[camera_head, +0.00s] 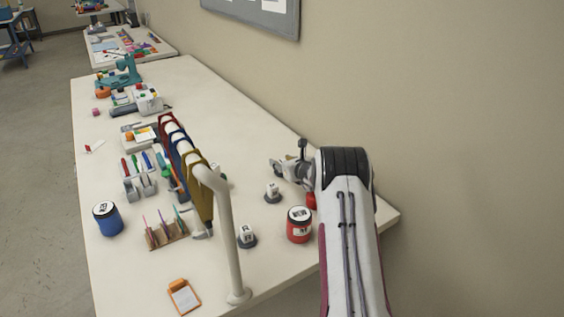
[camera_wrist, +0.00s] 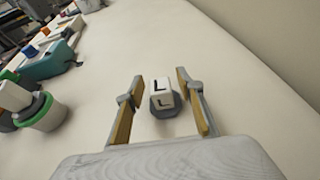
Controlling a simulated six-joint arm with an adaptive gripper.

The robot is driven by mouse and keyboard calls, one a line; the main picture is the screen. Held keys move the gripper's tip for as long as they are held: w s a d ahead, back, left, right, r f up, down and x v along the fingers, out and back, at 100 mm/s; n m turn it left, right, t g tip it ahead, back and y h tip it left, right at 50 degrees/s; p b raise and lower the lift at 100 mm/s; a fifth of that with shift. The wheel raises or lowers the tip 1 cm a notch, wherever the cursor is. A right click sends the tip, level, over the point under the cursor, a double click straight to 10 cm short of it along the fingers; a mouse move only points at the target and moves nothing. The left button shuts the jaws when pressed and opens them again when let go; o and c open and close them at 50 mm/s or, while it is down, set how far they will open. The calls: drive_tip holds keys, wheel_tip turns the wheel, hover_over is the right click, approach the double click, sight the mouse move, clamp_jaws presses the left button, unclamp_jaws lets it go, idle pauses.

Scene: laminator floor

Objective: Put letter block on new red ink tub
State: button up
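The letter block (camera_wrist: 162,88) is white with a black L-shaped mark and sits on a dark grey round base (camera_wrist: 165,104). In the wrist view it shows between the spread fingers of my gripper (camera_wrist: 156,78), with gaps on both sides. In the head view my gripper (camera_head: 288,165) is low over the table near a white block on a grey base (camera_head: 272,191). Another such block (camera_head: 246,233) stands nearer the camera. A red ink tub (camera_head: 299,231) with a black-and-white top stands left of my arm. Another red thing (camera_head: 311,201) is mostly hidden by my arm.
A white curved-post rack (camera_head: 228,230) with hanging coloured pieces stands left of the blocks. The wall (camera_head: 420,90) borders the right side. The table strip beyond my gripper is clear.

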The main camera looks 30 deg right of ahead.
drive_tip(key=shift+s, duration=0.1)
idle(0.3)
drive_tip(key=shift+v, duration=1.15)
drive_tip(key=shift+s+a+r, duration=0.15)
drive_tip(key=shift+s+a, duration=0.05)
drive_tip(key=shift+s, duration=0.45)
drive_tip(key=shift+s+a+r, duration=0.1)
drive_tip(key=shift+s+a, duration=0.05)
drive_tip(key=shift+s, duration=0.5)
drive_tip(key=shift+v, duration=1.35)
drive_tip(key=shift+a, duration=0.1)
drive_tip(key=shift+o, duration=0.5)
drive_tip(key=shift+s+a+r, duration=0.15)
drive_tip(key=shift+s+r, duration=0.05)
drive_tip(key=shift+r, duration=0.55)
drive_tip(key=shift+w+f, duration=0.1)
drive_tip(key=shift+w, duration=0.05)
